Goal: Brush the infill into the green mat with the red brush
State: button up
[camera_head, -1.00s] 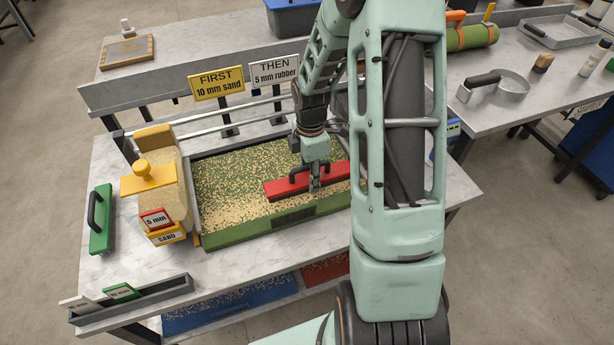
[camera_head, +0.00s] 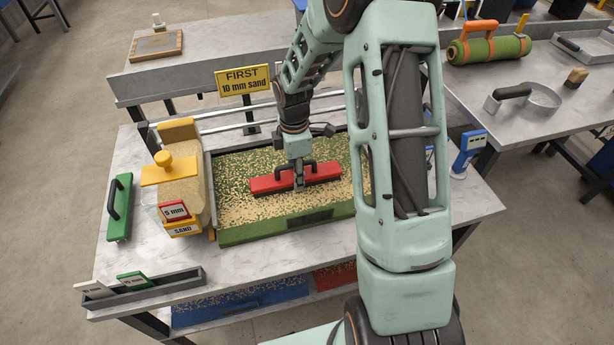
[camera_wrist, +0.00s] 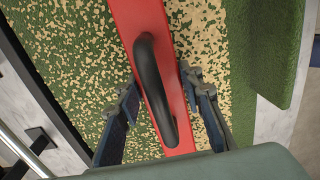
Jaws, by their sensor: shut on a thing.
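The red brush (camera_head: 270,184) lies across the green mat (camera_head: 240,235), long side running left to right. My gripper (camera_head: 299,184) is shut on the brush's black handle from above. In the wrist view the fingers (camera_wrist: 158,95) stand on both sides of the black handle (camera_wrist: 153,85) over the red back (camera_wrist: 125,15). Tan infill (camera_head: 240,208) is scattered over the mat, with green showing through in patches. It looks denser on the near side of the brush. My arm hides the mat's right end.
A yellow hopper (camera_head: 180,195) marked SAND, with a red 5 mm tag, stands at the mat's left. A green block with a black handle (camera_head: 119,208) lies farther left. A yellow sign (camera_head: 242,80) reads FIRST 10 mm sand. A card rack (camera_head: 150,292) is at the front left.

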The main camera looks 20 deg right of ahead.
jog(key=shift+w+a, duration=0.6)
jog(key=shift+a, duration=0.7)
jog(key=shift+w+a, duration=0.65)
jog(key=shift+a, duration=0.7)
jog(key=shift+w+a, duration=0.6)
jog(key=shift+a, duration=0.7)
jog(key=shift+d, duration=1.65)
jog(key=shift+a, duration=1.6)
jog(key=shift+d+p, duration=1.15)
jog(key=shift+d, duration=6.75)
jog(key=shift+a, duration=0.15)
